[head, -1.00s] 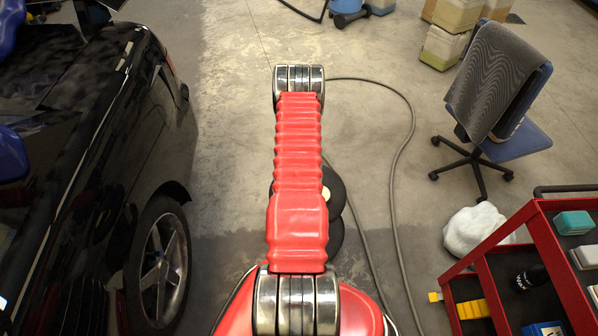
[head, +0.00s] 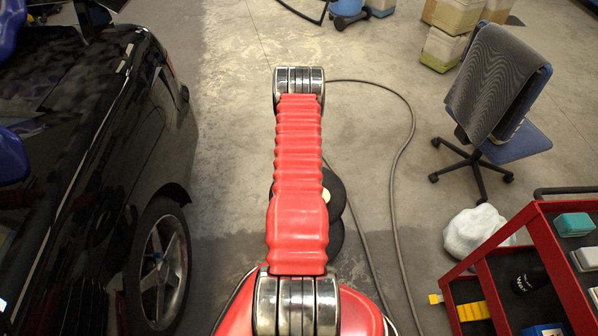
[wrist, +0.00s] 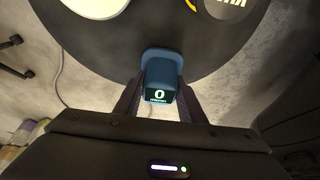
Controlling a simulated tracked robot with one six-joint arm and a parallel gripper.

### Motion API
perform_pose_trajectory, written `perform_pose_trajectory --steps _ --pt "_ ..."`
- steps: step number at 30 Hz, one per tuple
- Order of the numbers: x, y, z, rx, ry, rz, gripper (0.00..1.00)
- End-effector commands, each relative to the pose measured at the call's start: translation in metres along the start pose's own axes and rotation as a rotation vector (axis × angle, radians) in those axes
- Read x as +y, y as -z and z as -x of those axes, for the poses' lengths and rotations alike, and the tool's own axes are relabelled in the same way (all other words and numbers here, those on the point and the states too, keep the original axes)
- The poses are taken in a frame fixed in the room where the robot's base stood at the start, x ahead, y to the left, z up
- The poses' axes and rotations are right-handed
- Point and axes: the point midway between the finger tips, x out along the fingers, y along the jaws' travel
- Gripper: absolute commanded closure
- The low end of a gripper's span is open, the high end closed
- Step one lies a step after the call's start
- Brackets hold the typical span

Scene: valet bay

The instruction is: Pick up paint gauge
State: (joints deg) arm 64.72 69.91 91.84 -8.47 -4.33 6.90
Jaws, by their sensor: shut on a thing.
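The paint gauge (wrist: 160,78) is a small blue device with a dark display showing a green-white 0, seen in the wrist view. My gripper (wrist: 158,98) is shut on it, one dark finger on each side. The gauge is at the near edge of a round dark surface (wrist: 100,48). I cannot tell whether it still touches that surface. In the head view my gripper and the gauge do not show; my red arm covers that area.
On the round surface are a pale disc (wrist: 96,6) and a dark round item with lettering (wrist: 226,8). A black car (head: 85,190) stands at left. At right are an office chair (head: 495,105), a white bundle (head: 478,232) and a red cart (head: 555,255). A hose (head: 402,150) crosses the floor.

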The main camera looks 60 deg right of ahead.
Motion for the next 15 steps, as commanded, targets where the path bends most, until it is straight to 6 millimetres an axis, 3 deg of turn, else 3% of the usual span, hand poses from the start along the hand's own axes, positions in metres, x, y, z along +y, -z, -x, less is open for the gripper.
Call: perform_pose_trajectory --steps 7,12,15 --pt "0.0 0.005 0.012 0.0 0.0 0.0 0.88" --pt "0.0 0.014 0.033 0.001 0.0 0.002 0.88" --pt "0.005 0.013 0.032 -0.001 -0.001 0.0 0.88"
